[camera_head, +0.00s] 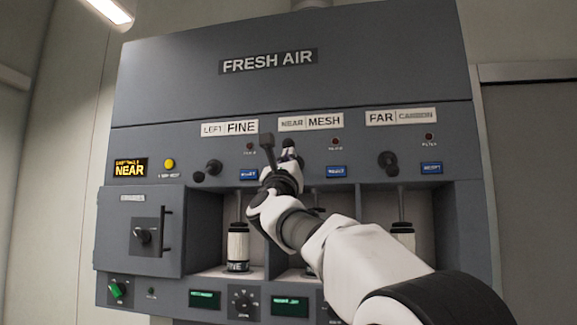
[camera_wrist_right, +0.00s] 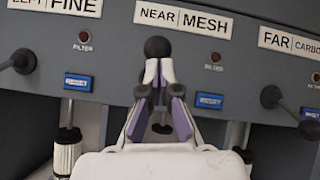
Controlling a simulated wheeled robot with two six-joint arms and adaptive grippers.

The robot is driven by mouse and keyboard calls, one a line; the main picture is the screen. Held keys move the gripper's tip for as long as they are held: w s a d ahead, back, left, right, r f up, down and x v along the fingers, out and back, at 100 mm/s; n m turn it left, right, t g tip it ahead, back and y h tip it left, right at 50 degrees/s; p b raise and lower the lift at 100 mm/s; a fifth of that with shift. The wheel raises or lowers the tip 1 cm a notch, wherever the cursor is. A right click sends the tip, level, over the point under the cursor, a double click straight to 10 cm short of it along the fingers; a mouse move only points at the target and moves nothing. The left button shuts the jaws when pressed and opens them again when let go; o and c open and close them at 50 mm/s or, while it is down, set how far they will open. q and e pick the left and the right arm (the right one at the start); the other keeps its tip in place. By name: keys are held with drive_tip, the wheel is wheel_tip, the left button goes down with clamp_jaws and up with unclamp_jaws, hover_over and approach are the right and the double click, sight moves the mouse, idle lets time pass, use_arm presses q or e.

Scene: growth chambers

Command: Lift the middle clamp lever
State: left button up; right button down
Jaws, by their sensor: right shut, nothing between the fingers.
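The middle clamp lever shows in the right wrist view as a dark round knob (camera_wrist_right: 157,47) under the NEAR MESH label, just beyond my fingertips. My right gripper (camera_wrist_right: 158,72) is shut and empty, with its tips at the lower edge of the knob; I cannot tell if they touch. The lever's stem is mostly hidden behind the fingers. In the head view my right gripper (camera_head: 289,157) is in front of the middle station and covers much of the lever. My left gripper is not in view.
The left clamp lever (camera_head: 213,167) and right clamp lever (camera_head: 389,161) stand on either side, each near a blue button. Filter cartridges (camera_head: 238,243) sit in the bays below. A small door with a handle (camera_head: 166,230) is at the left.

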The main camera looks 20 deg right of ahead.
drive_tip(key=shift+s+r, duration=0.15)
drive_tip(key=shift+r, duration=0.65)
drive_tip(key=shift+s+r, duration=0.1)
drive_tip(key=shift+r, duration=0.1)
wheel_tip(320, 180, down, 6)
drive_tip(key=s+b, duration=0.1)
drive_tip(key=b, duration=0.5)
drive_tip(key=s+a+r+b, duration=0.1)
drive_tip(key=s+a+b, duration=0.2)
drive_tip(key=s+a, duration=0.2)
drive_tip(key=s, duration=0.3)
drive_tip(key=shift+s+b, duration=0.15)
drive_tip(key=shift+b, duration=0.25)
